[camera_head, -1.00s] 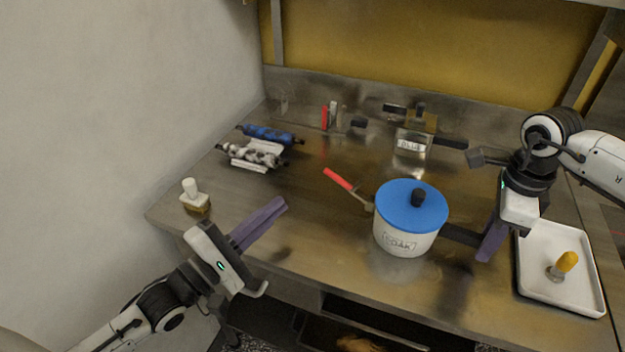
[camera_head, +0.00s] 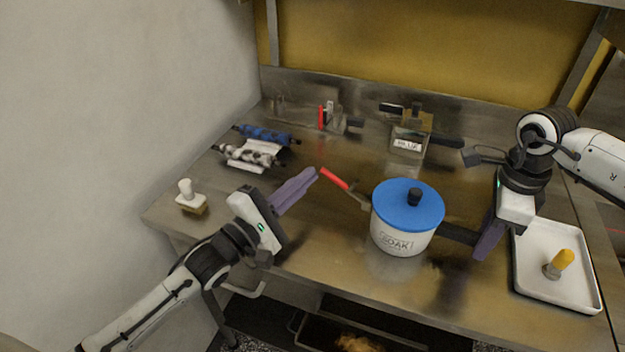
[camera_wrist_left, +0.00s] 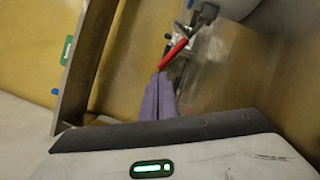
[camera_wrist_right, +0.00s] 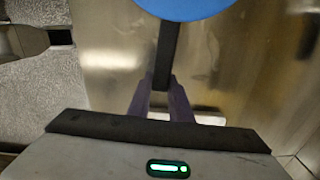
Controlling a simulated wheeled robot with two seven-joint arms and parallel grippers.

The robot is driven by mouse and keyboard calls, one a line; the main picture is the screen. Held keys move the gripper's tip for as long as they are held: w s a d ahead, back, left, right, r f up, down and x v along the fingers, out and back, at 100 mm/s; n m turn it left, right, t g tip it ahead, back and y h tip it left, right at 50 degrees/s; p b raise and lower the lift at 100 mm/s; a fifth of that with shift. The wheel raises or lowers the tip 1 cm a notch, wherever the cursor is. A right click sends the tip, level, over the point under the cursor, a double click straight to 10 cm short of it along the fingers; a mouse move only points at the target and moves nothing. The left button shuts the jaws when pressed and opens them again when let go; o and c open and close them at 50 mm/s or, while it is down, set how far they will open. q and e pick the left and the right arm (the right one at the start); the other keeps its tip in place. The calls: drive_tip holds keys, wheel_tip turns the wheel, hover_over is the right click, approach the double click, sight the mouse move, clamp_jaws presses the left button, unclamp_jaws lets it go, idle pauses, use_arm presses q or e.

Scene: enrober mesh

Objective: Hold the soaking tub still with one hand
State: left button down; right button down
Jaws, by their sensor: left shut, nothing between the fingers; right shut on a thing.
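The soaking tub (camera_head: 399,238) is a white pot marked SOAK with a blue lid (camera_head: 407,205) and a black knob. It stands upright on the steel bench, right of centre. Its dark side handle (camera_head: 459,234) points right, and my right gripper (camera_head: 484,244) is shut on it. In the right wrist view the handle (camera_wrist_right: 167,55) runs between the purple fingers (camera_wrist_right: 160,95) up to the blue lid. My left gripper (camera_head: 312,174) is shut and empty, its fingertips just left of a red-handled scraper (camera_head: 336,179). The scraper's red handle also shows beyond the fingertips in the left wrist view (camera_wrist_left: 172,55).
A white tray (camera_head: 531,288) with a yellow-handled tool (camera_head: 561,262) lies at right. Blue and speckled rollers (camera_head: 250,154) lie back left, a white-handled brush (camera_head: 190,197) at the left edge. A labelled metal container (camera_head: 408,146) stands at the back. The front middle bench is clear.

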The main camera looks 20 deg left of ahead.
use_arm(q)
drive_tip(key=shift+r, duration=0.1)
drive_tip(key=shift+d+r+m, duration=0.1)
drive_tip(key=shift+r+m, duration=0.25)
drive_tip(key=shift+m, duration=0.15)
drive_tip(key=shift+r, duration=0.2)
drive_tip(key=d+r+m+g+y, duration=0.1)
drive_tip(key=d+r+m+g, duration=0.2)
drive_tip(key=d+r+m, duration=0.6)
drive_tip(key=s+a+m, duration=0.1)
drive_tip(key=s+a, duration=0.1)
drive_tip(key=s, duration=0.5)
drive_tip(key=shift+s+a, duration=0.3)
drive_tip(key=shift+s, duration=0.1)
